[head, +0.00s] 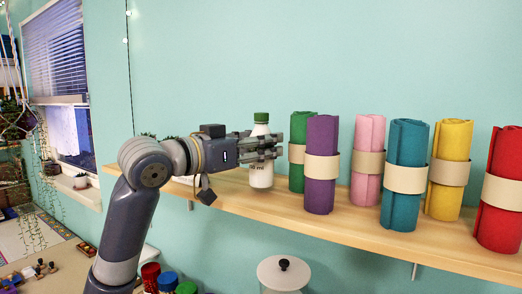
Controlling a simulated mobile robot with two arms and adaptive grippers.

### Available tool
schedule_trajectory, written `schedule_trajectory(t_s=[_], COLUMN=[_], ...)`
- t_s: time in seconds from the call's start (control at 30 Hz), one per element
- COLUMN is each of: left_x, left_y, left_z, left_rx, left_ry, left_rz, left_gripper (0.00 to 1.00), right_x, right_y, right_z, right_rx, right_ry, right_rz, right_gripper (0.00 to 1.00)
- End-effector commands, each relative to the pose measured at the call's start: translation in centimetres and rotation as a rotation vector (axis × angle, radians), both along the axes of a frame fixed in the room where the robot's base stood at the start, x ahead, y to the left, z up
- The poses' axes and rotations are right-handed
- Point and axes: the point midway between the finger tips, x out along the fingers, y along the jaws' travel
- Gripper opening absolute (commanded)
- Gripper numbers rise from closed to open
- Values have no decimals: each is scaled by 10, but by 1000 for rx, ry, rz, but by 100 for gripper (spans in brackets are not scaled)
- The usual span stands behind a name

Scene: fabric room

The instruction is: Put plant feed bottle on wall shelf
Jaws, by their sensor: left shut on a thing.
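The plant feed bottle (261,180) is white with a green cap and stands upright at the wall shelf. My left gripper (268,146) reaches in from the left and is shut on the bottle's upper part, with its fingers around it. The bottle's base appears at the level of the wooden wall shelf (340,232), in front of its surface; I cannot tell if it touches. The gripper hides part of the bottle's middle. My right gripper is not in view.
Several rolled fabrics with beige bands stand on the shelf; the green (297,180) and purple (320,193) rolls are just right of the bottle. A white lidded container (283,275) is below the shelf. A window (60,90) is at the left.

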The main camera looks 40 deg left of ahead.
Motion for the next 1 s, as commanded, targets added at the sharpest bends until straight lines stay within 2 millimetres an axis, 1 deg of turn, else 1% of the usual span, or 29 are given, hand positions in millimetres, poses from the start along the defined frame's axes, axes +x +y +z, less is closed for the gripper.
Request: schedule_trajectory(t_s=[0.07,0.2,0.43,0.57,0.6,0.67,1.0], left_x=[0,0,-1,0,0,0,0], left_y=[-1,0,0,0,0,0,0], left_z=[-9,-14,-14,-19,-18,-17,-16], left_rx=[-2,0,0,0,0,0,0], left_ry=[1,-1,-2,-1,0,0,0], left_rz=[-3,0,0,0,0,-1,-1], left_gripper=[12,12,12,12,47,61,61], right_x=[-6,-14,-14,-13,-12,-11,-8], right_y=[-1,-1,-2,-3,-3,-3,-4], right_z=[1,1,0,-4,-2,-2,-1], right_rx=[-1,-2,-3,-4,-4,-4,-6], right_ry=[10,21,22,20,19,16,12], right_rz=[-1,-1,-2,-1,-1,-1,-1], right_gripper=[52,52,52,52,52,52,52])
